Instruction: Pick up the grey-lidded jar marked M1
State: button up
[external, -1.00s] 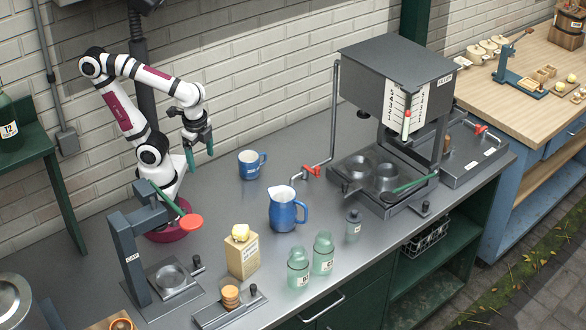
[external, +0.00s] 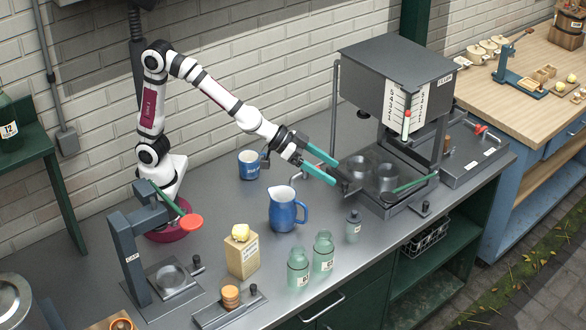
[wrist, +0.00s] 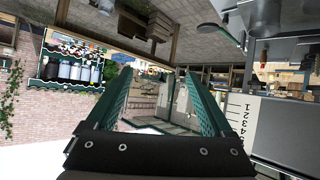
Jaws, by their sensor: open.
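A small grey-lidded jar (external: 353,226) stands upright on the grey counter (external: 250,213) in the external view, near the front edge. It has a pale label, too small to read. My gripper (external: 334,173) is open and empty, its teal fingers reaching right, beyond and above the jar and close to the dispenser's base. In the wrist view my two fingers (wrist: 158,75) are spread apart. The jar is not visible between them.
Two pale green jars (external: 298,268) (external: 323,252) stand left of the grey-lidded one. A blue jug (external: 286,212) and a blue mug (external: 248,165) stand farther left. The dark dispenser (external: 388,85) rises at the right.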

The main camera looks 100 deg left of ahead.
aim_at(347, 222)
jog(key=w+a+f+n+y, duration=0.4)
jog(key=a+f+y, duration=0.1)
jog(key=a+y, duration=0.15)
jog(key=shift+t+h, duration=0.25)
jog(key=shift+t, duration=0.15)
notch_tip(347, 222, down, 19)
jog(key=x, duration=0.7)
jog(key=shift+w+r, duration=0.2)
jog(key=shift+w, duration=0.25)
grip_shut()
